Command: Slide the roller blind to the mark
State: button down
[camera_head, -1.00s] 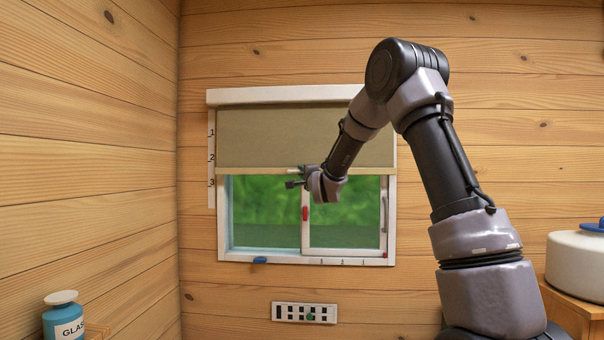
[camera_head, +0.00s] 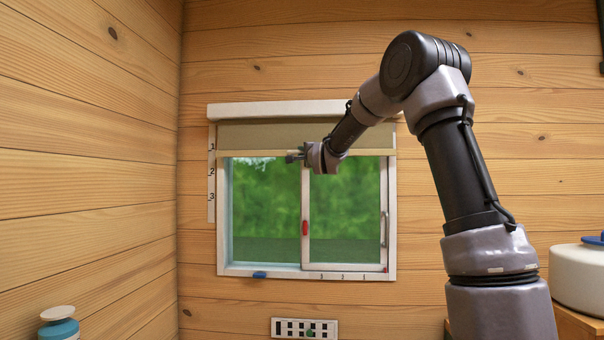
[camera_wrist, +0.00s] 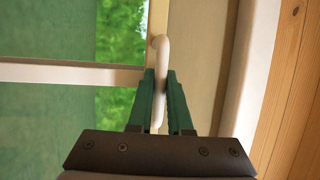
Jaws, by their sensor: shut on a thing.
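The beige roller blind (camera_head: 262,136) covers only the top part of the window. Its pale bottom bar (camera_head: 250,153) lies level and is close to the mark 1 on the numbered strip (camera_head: 211,184) at the window's left, slightly below the numeral in the picture. My gripper (camera_head: 304,156) is at the bar near its middle. In the wrist view, the green fingers of my gripper (camera_wrist: 160,80) are shut on the cream pull handle (camera_wrist: 161,60) of the blind, one finger on each side. The head view does not show the handle clearly.
Below the blind is a sliding window with a red handle (camera_head: 305,228) and a blue piece (camera_head: 260,274) on the sill. A slotted panel (camera_head: 304,328) is on the wall beneath. A white pot (camera_head: 582,278) stands at right, a teal jar (camera_head: 60,328) at lower left.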

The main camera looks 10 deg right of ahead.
jog(key=shift+r, duration=0.95)
jog(key=c, duration=0.8)
grip_release()
jog(key=shift+c, duration=0.2)
jog(key=shift+f, duration=0.1)
jog(key=v, duration=1.1)
